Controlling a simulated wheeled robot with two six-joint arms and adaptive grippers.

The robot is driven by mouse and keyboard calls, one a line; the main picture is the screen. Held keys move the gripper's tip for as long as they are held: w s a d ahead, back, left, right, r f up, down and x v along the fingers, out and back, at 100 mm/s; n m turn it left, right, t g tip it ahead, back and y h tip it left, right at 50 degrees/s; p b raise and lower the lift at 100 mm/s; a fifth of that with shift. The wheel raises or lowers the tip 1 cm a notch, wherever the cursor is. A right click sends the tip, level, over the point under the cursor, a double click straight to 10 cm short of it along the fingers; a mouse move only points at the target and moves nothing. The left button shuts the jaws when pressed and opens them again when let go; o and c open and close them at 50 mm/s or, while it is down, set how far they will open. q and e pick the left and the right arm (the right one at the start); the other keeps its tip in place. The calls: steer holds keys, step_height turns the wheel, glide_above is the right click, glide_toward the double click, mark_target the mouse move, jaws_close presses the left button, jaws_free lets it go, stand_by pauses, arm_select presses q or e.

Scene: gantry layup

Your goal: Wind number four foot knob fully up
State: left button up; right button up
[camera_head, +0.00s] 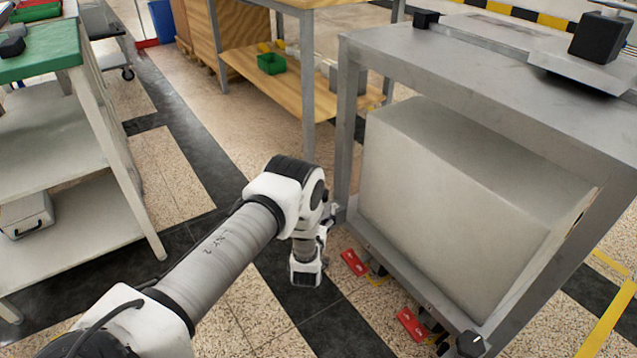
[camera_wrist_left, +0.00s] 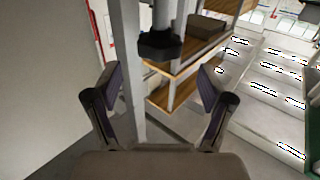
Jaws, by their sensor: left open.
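In the left wrist view a black, many-sided knob (camera_wrist_left: 160,45) sits on the end of a grey shaft. My left gripper (camera_wrist_left: 160,80) is open and empty, and the knob shows beyond and slightly above the gap between its fingers, apart from them. In the head view my left arm reaches down to the near left leg of the grey metal frame (camera_head: 349,130), and its wrist hides most of the gripper. Red tags (camera_head: 353,262) (camera_head: 410,323) lie by the frame's foot; their marks are too small to read. Another black knob (camera_head: 470,344) shows at the frame's lower right. My right gripper is not in view.
A large pale block (camera_head: 450,200) fills the frame beside my wrist. A wooden-shelved bench (camera_head: 285,85) with a green bin (camera_head: 271,63) stands behind. A grey shelf cart (camera_head: 60,150) is at left. The floor between is clear.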

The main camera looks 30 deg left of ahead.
arm_select(q)
steer(key=b+x, duration=0.1)
steer(key=x, duration=0.1)
steer(key=b+x, duration=0.1)
steer(key=x, duration=0.1)
steer(key=b+x, duration=0.1)
steer(key=x, duration=0.2)
steer(key=shift+f+b, duration=0.3)
steer(key=shift+f, duration=0.05)
steer(key=shift+w+a+r, duration=0.1)
steer(key=shift+w, duration=0.15)
steer(key=shift+r, duration=0.1)
steer(key=c, duration=1.2)
